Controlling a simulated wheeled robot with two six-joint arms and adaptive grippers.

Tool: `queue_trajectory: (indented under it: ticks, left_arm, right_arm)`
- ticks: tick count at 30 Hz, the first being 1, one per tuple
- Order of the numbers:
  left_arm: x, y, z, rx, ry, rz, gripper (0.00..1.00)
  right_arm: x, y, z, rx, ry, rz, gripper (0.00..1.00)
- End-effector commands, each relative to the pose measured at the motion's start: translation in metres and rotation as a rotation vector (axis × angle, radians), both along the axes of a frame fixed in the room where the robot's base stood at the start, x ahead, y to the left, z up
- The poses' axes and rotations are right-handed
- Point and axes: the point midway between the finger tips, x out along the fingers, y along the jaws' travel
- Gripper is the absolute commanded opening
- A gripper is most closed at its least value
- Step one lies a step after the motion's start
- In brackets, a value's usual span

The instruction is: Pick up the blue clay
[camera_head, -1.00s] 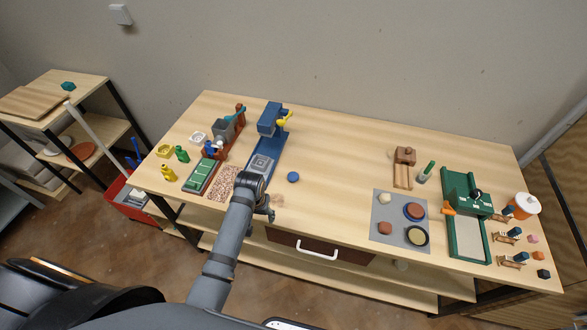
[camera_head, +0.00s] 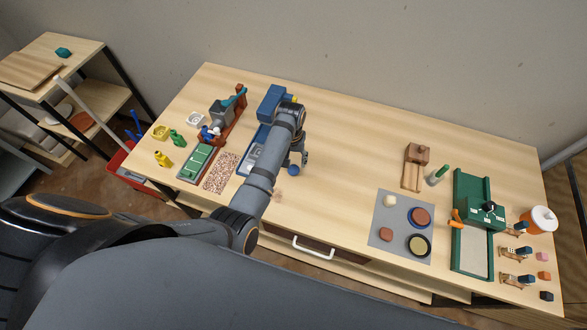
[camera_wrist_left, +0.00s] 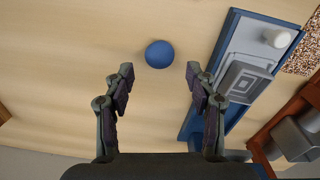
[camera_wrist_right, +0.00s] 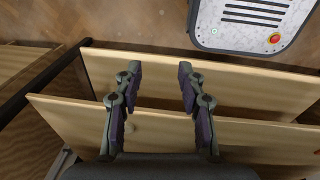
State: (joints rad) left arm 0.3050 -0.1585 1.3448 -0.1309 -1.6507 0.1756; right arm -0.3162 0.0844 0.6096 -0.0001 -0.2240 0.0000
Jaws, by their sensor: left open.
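The blue clay (camera_head: 294,169) is a small round ball on the long wooden table, partly hidden behind my left gripper in the head view. In the left wrist view the blue clay (camera_wrist_left: 159,54) lies just beyond the fingertips, centred between them. My left gripper (camera_wrist_left: 160,72) is open and empty, with its fingers either side of the line to the ball. In the head view my left gripper (camera_head: 298,155) hangs over the table by the ball. My right gripper (camera_wrist_right: 160,69) is open and empty over shelf boards, away from the table top.
A blue press (camera_head: 274,101) stands close to the left of the ball; its base also shows in the left wrist view (camera_wrist_left: 230,47). A green tray (camera_head: 199,161) and speckled mat (camera_head: 221,172) lie further left. A grey mat (camera_head: 380,225) with several discs lies right. The table's middle is clear.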

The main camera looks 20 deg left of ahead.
Motion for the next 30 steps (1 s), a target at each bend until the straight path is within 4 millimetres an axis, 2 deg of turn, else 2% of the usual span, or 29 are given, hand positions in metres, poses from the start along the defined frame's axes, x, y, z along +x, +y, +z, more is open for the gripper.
queue_trajectory:
  ticks: [1,3,6,9,14,22,30]
  left_arm:
    - [-0.001,0.0,-0.011,0.001,0.004,0.0,0.57]
    - [0.0,0.0,-0.032,0.001,0.001,0.0,0.57]
    - [0.0,-0.001,-0.051,0.0,-0.001,0.0,0.57]
    - [0.001,-0.001,-0.06,0.0,-0.003,0.0,0.57]
    - [0.001,-0.001,-0.064,-0.001,-0.003,0.0,0.57]
    - [0.001,-0.001,-0.063,-0.001,-0.002,0.0,0.57]
    - [0.001,-0.001,-0.063,-0.001,-0.002,0.0,0.43]
  right_arm:
    - [0.001,0.0,0.0,0.0,-0.003,0.0,0.4]
    - [0.005,0.0,-0.012,0.0,-0.009,0.001,0.4]
    - [0.018,0.001,-0.025,0.002,-0.028,0.0,0.4]
    - [0.031,0.003,-0.036,0.003,-0.048,0.001,0.4]
    - [0.032,0.007,-0.042,0.009,-0.049,-0.001,0.4]
    - [0.014,0.007,-0.042,0.009,-0.023,-0.002,0.4]
    - [0.016,0.005,-0.042,0.007,-0.025,-0.002,0.4]
